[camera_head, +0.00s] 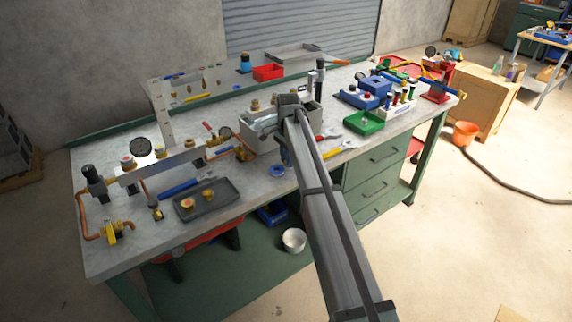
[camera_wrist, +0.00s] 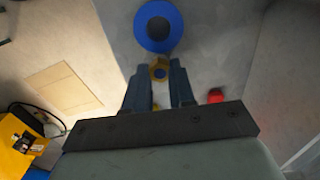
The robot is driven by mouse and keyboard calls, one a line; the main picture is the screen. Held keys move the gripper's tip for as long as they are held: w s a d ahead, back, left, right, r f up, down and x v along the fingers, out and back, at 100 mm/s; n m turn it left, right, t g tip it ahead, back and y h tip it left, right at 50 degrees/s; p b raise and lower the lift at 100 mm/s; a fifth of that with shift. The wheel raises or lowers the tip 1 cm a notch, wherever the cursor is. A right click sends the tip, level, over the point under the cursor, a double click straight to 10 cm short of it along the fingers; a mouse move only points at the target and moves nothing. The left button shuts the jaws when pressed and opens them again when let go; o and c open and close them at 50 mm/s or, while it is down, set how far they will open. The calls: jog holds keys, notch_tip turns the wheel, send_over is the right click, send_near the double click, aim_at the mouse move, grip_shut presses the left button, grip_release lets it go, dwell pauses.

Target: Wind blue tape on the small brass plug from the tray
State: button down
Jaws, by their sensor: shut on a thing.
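In the head view the tape roll (camera_head: 277,171) lies near the bench's front edge, left of my arm. My fingers there are mostly hidden behind the arm. The dark tray (camera_head: 225,204) sits further left and holds two brass fittings (camera_head: 187,203) (camera_head: 208,195).
A grey toolbox (camera_head: 262,140) stands behind the tape. Copper and brass pipework (camera_head: 110,233) fills the bench's left end. A green tray (camera_head: 364,123), a blue box (camera_head: 366,99) and yellow-handled pliers (camera_head: 342,146) lie to the right. Bare bench top surrounds the tape roll.

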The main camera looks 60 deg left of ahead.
jog(key=s+a, duration=0.2)
jog(key=a, duration=0.1)
jog(key=s+a, duration=0.1)
jog(key=shift+a, duration=0.35)
jog(key=s, duration=0.3)
jog(key=shift+s+d, duration=0.2)
jog(key=shift+d, duration=0.15)
jog(key=d, duration=0.1)
jog(key=s+d, duration=0.1)
jog(key=d, duration=0.3)
jog(key=shift+s+d, duration=0.1)
jog(key=shift+s, duration=0.25)
jog(key=r, duration=0.4)
jog(key=shift+a+r, duration=0.3)
jog(key=shift+r, duration=0.75)
